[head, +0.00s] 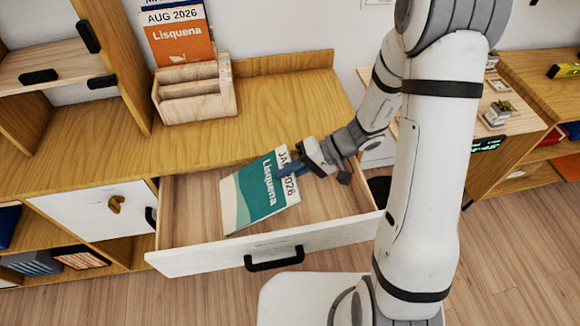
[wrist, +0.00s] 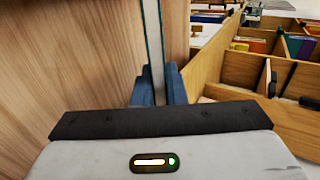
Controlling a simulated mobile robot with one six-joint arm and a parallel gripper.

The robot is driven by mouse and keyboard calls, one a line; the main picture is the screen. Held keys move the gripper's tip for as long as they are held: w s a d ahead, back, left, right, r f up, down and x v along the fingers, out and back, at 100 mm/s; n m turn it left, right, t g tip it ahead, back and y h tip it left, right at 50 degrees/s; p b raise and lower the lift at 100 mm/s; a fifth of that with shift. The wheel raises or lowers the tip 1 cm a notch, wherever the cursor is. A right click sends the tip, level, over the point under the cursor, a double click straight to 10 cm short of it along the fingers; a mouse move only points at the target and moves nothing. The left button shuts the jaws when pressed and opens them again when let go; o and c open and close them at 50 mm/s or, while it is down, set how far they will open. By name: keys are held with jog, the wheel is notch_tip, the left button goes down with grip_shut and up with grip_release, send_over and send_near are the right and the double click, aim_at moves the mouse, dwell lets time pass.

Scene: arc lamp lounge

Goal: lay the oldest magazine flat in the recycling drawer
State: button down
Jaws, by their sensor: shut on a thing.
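A teal magazine (head: 262,192) marked "Lisquena", with a white strip reading "JA", then hidden letters, and "2026", is in my gripper (head: 296,168). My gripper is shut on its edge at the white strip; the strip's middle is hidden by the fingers. The magazine is over or inside the open drawer (head: 340,205), tilted; I cannot tell whether it touches the drawer floor. In the wrist view, the magazine (wrist: 154,45) shows edge-on as a thin strip between the blue fingers of my gripper (wrist: 159,90). An orange magazine (head: 183,42) marked "AUG 2026" stands in the wooden rack (head: 205,98).
The drawer's white front with a black handle (head: 274,260) is pulled out. The wooden top (head: 285,105) right of the rack is clear. A blue-topped magazine (head: 170,4) stands behind the orange one.

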notch_tip(320, 180, down, 10)
jog(key=b, duration=0.4)
jog(key=shift+r, duration=0.2)
jog(key=shift+f+b, duration=0.55)
jog(key=shift+b, duration=0.1)
dwell(0.4)
jog(key=c, duration=1.4)
grip_release()
jog(key=v, duration=0.8)
jog(key=shift+a, duration=0.1)
